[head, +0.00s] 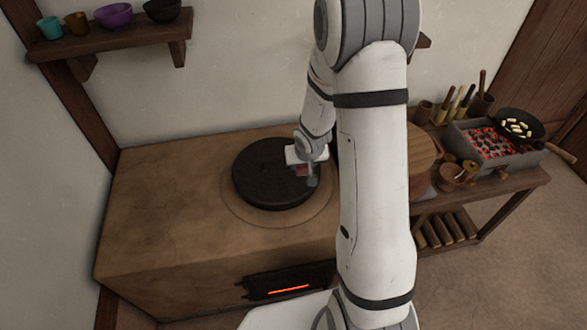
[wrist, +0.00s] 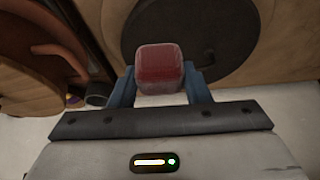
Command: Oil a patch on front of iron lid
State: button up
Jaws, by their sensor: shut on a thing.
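The iron lid (head: 262,180) is a dark round disc on top of the clay stove (head: 160,215). In the wrist view the lid (wrist: 225,40) is a dark disc behind the held thing. My gripper (wrist: 160,82) has its two blue fingers shut on a dull red block with rounded edges (wrist: 160,62), perhaps a pad. In the head view my gripper (head: 303,170) is over the right part of the lid, with a little red showing. I cannot tell whether the block touches the lid. No oil patch can be made out on the lid.
A stove door with a glowing slot (head: 288,288) is below the lid. At right a bench holds a coal brazier (head: 492,142), a black pan (head: 520,125) and several tools. A wall shelf (head: 110,42) with cups and bowls is at upper left. The stove top's left side is clear.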

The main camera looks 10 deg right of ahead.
jog(key=w+f+b, duration=0.2)
jog(key=b, duration=0.3)
jog(key=w+f+b, duration=0.2)
jog(key=f+b, duration=0.1)
jog(key=b, duration=0.1)
jog(key=shift+d+b, duration=0.2)
jog(key=shift+b, duration=0.15)
jog(key=shift+c, duration=0.4)
jog(key=b, duration=0.2)
jog(key=w+b, duration=0.1)
jog(key=b, duration=0.1)
jog(key=shift+w+d+f+b, duration=0.1)
jog(key=shift+w+d+b, duration=0.15)
jog(key=shift+b, duration=0.1)
